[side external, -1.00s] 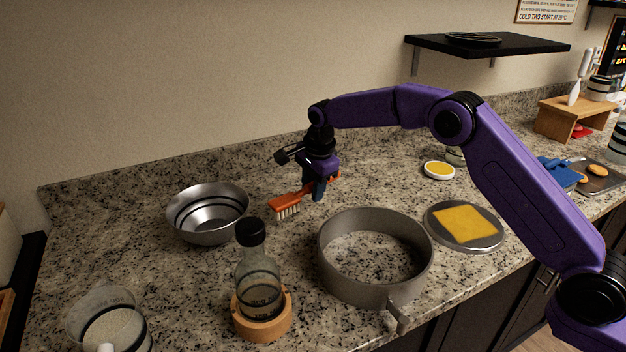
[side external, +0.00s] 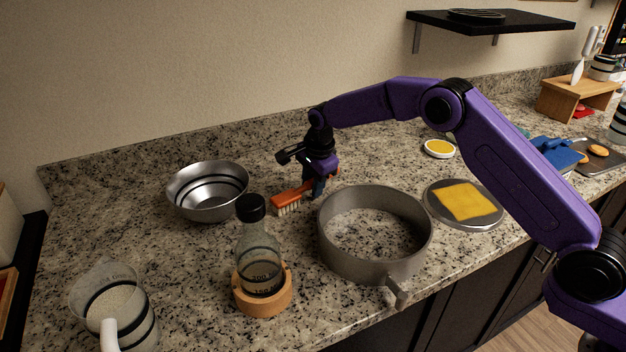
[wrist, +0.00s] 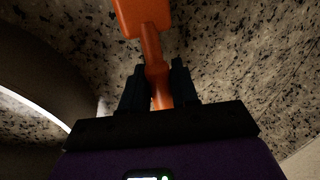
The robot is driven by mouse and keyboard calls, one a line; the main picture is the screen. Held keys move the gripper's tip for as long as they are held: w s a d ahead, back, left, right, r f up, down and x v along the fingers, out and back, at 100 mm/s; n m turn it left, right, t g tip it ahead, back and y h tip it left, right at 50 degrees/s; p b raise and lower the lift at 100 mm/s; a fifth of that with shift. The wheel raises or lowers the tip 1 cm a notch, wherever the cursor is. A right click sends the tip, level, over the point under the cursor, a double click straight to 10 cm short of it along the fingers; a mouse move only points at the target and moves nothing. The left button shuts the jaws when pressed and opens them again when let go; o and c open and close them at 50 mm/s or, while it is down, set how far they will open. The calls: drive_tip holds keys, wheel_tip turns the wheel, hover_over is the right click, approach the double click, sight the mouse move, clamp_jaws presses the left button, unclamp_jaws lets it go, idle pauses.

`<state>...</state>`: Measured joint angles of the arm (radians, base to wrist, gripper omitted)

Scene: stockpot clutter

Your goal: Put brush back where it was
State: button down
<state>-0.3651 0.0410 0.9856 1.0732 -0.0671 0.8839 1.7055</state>
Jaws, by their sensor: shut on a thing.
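The orange brush (side external: 292,196) with pale bristles is at mid-counter, between the metal bowl and the grey round pan wall. Its bristles point down, at or just above the granite; I cannot tell if they touch. My gripper (side external: 318,190) points down and is shut on the brush handle. In the wrist view the orange handle (wrist: 153,60) passes between my two dark fingers (wrist: 158,90), and the wider head part lies at the top of the picture. The handle's far end is partly hidden behind my gripper in the side view.
A metal bowl (side external: 207,191) stands to the left. A grey bottomless ring or pan (side external: 373,262) stands close in front. A glass bottle (side external: 258,255) sits on a wooden ring (side external: 262,300). A plate with a yellow cloth (side external: 465,204) is right. Bare granite lies behind the brush.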

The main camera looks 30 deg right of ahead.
drive_tip(key=shift+f, duration=0.2)
idle(0.6)
drive_tip(key=c, duration=0.8)
unclamp_jaws()
drive_tip(key=shift+v, duration=3.5)
drive_tip(key=shift+r, duration=0.1)
